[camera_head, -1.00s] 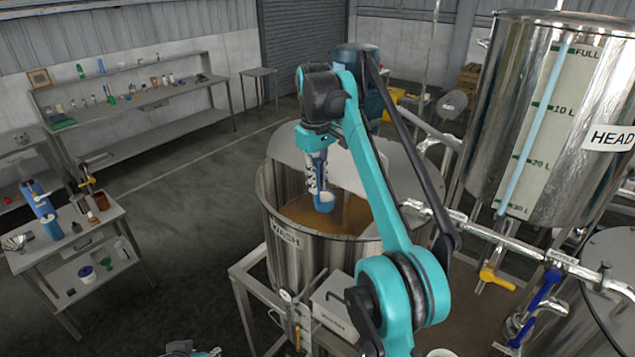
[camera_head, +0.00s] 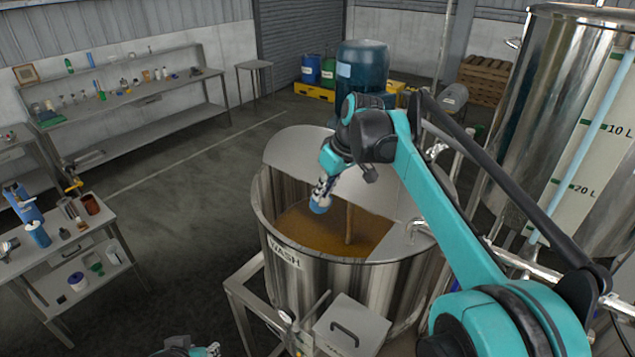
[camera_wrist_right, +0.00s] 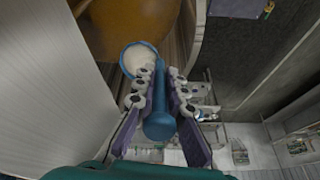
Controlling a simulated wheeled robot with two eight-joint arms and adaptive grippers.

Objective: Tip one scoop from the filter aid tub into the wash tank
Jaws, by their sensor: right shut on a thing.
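My right gripper (camera_head: 324,190) is shut on the handle of a blue scoop (camera_head: 320,205). It holds the scoop over the open part of the wash tank (camera_head: 300,272), above brown liquid (camera_head: 375,230). In the right wrist view, the gripper (camera_wrist_right: 160,85) clasps the blue handle (camera_wrist_right: 160,120), and the scoop's cup (camera_wrist_right: 143,60) shows a white fill near the liquid. A small part of my left gripper (camera_head: 188,348) shows at the bottom edge; its jaws are unclear. I cannot tell which container is the filter aid tub.
A half lid (camera_head: 310,150) covers the tank's far side, and a thin upright shaft (camera_head: 349,222) stands in the liquid. A steel head tank (camera_head: 545,110) and pipes are at the right. A side table (camera_head: 65,245) with several containers stands at the left, with open floor between.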

